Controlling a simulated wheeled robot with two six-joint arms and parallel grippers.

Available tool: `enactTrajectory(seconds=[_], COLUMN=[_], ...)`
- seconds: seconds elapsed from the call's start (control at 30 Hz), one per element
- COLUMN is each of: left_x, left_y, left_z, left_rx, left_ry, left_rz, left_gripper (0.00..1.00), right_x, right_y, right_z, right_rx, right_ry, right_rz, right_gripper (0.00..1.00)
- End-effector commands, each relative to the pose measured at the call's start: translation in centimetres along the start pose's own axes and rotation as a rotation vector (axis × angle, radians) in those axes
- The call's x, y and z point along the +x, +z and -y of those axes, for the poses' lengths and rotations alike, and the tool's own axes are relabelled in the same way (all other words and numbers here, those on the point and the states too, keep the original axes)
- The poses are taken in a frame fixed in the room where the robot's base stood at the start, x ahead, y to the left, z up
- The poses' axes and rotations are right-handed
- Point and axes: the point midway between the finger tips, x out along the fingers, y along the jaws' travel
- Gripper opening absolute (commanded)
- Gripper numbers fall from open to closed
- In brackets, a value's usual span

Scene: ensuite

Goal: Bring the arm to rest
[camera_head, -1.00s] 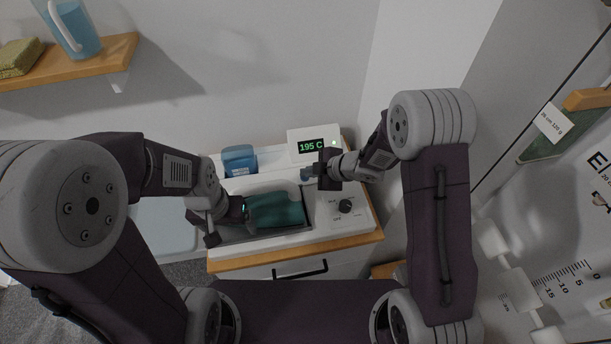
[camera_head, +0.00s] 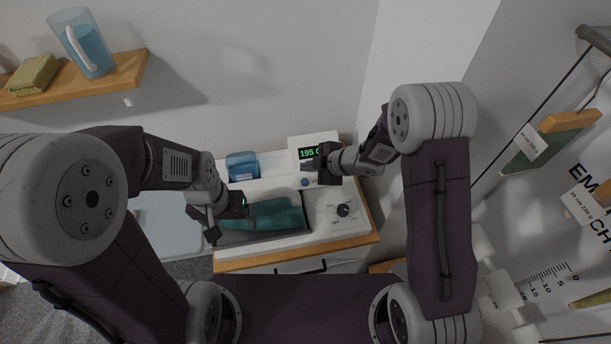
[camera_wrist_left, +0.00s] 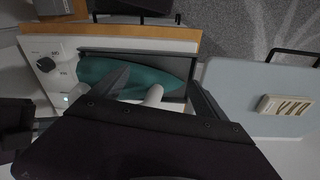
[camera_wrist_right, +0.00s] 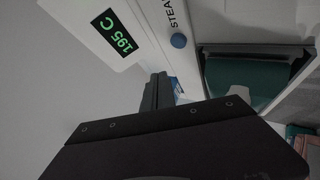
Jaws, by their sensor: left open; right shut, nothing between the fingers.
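My left gripper (camera_head: 229,212) is open over the left end of the white appliance (camera_head: 349,226). In the left wrist view its fingers (camera_wrist_left: 160,92) are spread, with a small white rounded part (camera_wrist_left: 153,95) showing between them; contact cannot be told. A teal item (camera_head: 275,214) lies in the appliance's dark recess beside that gripper. My right gripper (camera_head: 322,165) is shut and empty, in front of the display reading 195 C (camera_head: 306,153). In the right wrist view its closed fingers (camera_wrist_right: 156,92) are near a blue round button (camera_wrist_right: 179,40).
A blue container (camera_head: 242,166) stands at the appliance's back left. A wooden shelf (camera_head: 120,75) with a blue pitcher (camera_head: 84,44) and a folded green cloth (camera_head: 33,75) is at upper left. A pale blue-grey board (camera_wrist_left: 255,95) lies left of the appliance. Wall items hang at right.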

Motion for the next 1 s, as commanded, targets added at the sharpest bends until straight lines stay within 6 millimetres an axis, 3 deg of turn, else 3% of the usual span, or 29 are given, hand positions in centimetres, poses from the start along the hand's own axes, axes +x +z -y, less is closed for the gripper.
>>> enactTrajectory(seconds=[0.03,0.17,0.67,0.73,0.87,0.93,1.0], left_x=[-1.3,-2.3,-1.8,-1.3,0.2,1.1,1.8], left_y=[-0.1,-0.2,-0.2,-0.1,0.0,0.1,0.2], left_z=[0.0,0.0,0.0,0.0,0.0,0.0,0.0], left_rx=[0.0,0.0,0.0,0.0,0.0,0.0,0.0], left_ry=[0.0,0.0,0.0,0.0,0.0,0.0,0.0], left_rz=[0.0,0.0,0.0,0.0,0.0,0.0,0.0], left_gripper=[0.85,0.85,0.85,0.85,0.85,0.85,0.85], right_x=[-0.9,-1.6,-1.3,-1.8,-5.8,-9.5,-13.5], right_y=[-0.7,-1.2,-0.9,-0.9,-1.3,1.2,4.9], right_z=[-0.7,-1.2,-1.0,-2.1,-6.4,-7.6,-5.9], right_rx=[0.0,0.0,0.001,-0.01,0.012,0.182,0.467], right_ry=[0.0,0.0,0.002,0.033,0.183,0.287,0.355], right_rz=[0.0,0.0,0.001,0.001,0.032,0.154,0.312], right_gripper=[0.0,0.0,0.0,0.0,0.0,0.0,0.0])
